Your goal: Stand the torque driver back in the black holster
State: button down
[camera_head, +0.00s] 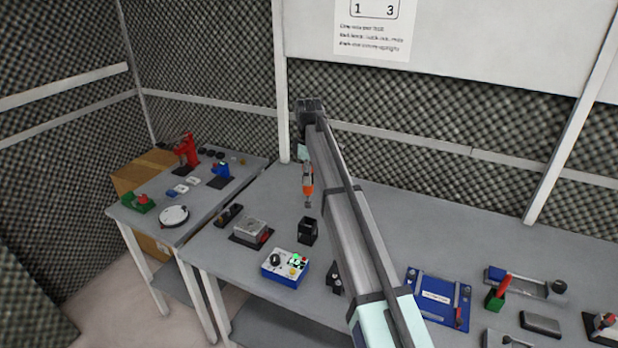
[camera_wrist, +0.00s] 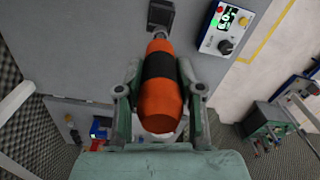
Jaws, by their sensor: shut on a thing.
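The orange torque driver (camera_head: 308,186) with a black band is held by my gripper (camera_head: 305,165). In the wrist view the driver (camera_wrist: 159,103) lies between the two green-grey fingers of my gripper (camera_wrist: 160,88), which are shut on its body. In the head view it hangs about upright, grey tip down. The black holster (camera_head: 308,232) stands on the bench just below the tip, with a small visible gap. In the wrist view the holster (camera_wrist: 160,12) shows at the top edge, partly hidden by the driver's tip.
A blue control box (camera_head: 285,268) with knobs and lit buttons stands in front of the holster. A grey block on a dark base (camera_head: 251,231) is to its left. A blue plate fixture (camera_head: 439,296) lies to the right. My arm hides part of the bench right of the holster.

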aim_at(308, 189)
jog(key=shift+a, duration=0.15)
jog(key=shift+r, duration=0.1)
jog(key=shift+f+b, duration=0.6)
jog(key=shift+f, duration=2.4)
jog(key=shift+p, duration=0.5)
